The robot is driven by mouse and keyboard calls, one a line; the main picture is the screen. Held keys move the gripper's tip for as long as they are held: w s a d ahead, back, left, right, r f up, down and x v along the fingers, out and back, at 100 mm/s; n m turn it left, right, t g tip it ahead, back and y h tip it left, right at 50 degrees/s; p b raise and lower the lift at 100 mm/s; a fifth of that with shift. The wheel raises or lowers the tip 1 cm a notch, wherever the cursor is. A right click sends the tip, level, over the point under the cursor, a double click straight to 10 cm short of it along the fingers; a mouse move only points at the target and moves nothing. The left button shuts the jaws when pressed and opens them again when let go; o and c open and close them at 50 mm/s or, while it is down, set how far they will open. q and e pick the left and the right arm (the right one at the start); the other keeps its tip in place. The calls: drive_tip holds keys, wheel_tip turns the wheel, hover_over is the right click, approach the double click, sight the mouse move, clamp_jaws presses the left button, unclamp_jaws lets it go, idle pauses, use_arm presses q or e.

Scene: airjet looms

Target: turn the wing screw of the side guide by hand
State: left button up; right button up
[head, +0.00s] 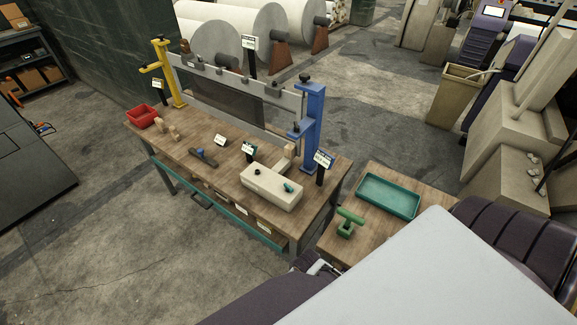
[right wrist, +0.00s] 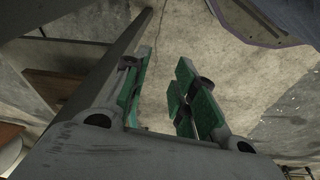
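A wooden workbench (head: 216,147) holds a yellow post (head: 168,75) and a blue post (head: 312,120), with a grey frame (head: 230,92) between them. The posts carry small dark knobs; I cannot tell which part is the side guide's wing screw. A pale block (head: 268,191) with a black knob and a teal piece lies on the bench near the blue post. My right gripper (right wrist: 160,92) shows in the right wrist view, its green-padded fingers apart with nothing between them. A small part, seemingly of my left gripper (head: 318,267), shows below the bench; most is hidden.
A red bin (head: 141,116) and several small parts lie on the bench. A side table (head: 368,238) to the right holds a teal tray (head: 390,187) and a green tool (head: 349,222). Open concrete floor (head: 90,230) lies in front of the bench; large white rolls (head: 215,42) stand behind.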

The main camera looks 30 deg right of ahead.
drive_tip(key=w+a+r+y+p, duration=0.1)
drive_tip(key=w+a+r+p, duration=0.15)
drive_tip(key=r, duration=0.85)
drive_tip(key=w+a+r+p, duration=0.1)
drive_tip(key=w+r+p, duration=0.15)
drive_tip(key=r, duration=0.95)
use_arm(q)
wheel_tip(320, 180, up, 6)
drive_tip(key=d, duration=0.2)
drive_tip(key=shift+s+p, duration=0.25)
drive_tip(key=shift+p, duration=0.1)
use_arm(e)
wheel_tip(320, 180, up, 10)
drive_tip(key=n+g+h, duration=0.1)
drive_tip(key=g, duration=0.2)
hover_over(288, 185)
drive_tip(key=shift+s, duration=0.15)
drive_tip(key=shift+r, duration=0.1)
drive_tip(key=shift+f, duration=0.2)
drive_tip(key=shift+f, duration=3.85)
